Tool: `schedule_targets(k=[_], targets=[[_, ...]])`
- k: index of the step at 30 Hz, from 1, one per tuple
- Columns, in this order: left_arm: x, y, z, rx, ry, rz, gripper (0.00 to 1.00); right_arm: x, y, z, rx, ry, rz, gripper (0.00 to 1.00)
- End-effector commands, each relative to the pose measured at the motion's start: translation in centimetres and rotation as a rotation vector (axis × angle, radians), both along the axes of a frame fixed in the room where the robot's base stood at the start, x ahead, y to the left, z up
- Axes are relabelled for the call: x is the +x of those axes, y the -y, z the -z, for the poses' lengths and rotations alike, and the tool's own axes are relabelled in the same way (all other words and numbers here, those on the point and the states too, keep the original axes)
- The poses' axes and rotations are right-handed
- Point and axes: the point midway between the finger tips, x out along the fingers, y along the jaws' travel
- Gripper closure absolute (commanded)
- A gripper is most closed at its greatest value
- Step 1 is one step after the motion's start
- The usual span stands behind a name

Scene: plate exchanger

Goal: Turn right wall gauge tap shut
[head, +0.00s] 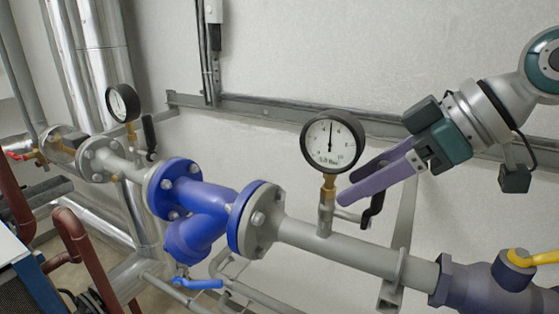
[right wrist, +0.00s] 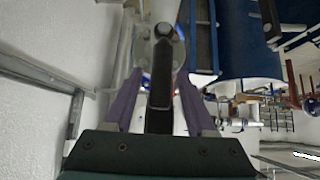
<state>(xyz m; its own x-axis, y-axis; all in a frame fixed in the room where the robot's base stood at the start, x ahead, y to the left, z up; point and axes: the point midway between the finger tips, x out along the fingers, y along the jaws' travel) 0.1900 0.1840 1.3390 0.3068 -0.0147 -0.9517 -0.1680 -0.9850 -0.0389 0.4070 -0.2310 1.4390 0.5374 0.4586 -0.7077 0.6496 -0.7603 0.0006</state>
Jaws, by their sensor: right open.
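The right wall gauge (head: 330,141) is a round white dial in a black case, on a brass stem above the grey pipe. Its tap has a black lever handle (head: 373,203) beside the stem, hanging down and slightly tilted; its upper part is hidden behind my fingers. My right gripper (head: 348,193) reaches in from the right, its purple fingers just below the dial. In the right wrist view the black handle (right wrist: 160,85) lies between the two open fingers, with a gap on each side. Whether it touches either finger is unclear. My left gripper is not in view.
Blue flanged valve body (head: 195,205) sits left on the pipe. A second gauge (head: 122,103) with another black handle stands farther left. A yellow-handled valve (head: 520,262) is at lower right.

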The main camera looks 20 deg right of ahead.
Motion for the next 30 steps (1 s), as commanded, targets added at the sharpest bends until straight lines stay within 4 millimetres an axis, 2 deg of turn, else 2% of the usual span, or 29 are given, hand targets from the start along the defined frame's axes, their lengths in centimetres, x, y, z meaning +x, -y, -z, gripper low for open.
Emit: schedule_targets(k=[8,23,30], targets=[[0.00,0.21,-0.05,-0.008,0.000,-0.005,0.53,0.10,-0.09,0.18,0.000,0.000,0.000,0.44],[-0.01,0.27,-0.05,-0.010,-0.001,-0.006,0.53,0.09,-0.07,0.14,0.000,0.000,0.000,0.98],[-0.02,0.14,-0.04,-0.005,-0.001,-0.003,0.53,0.07,-0.08,0.13,0.001,0.000,0.001,1.00]])
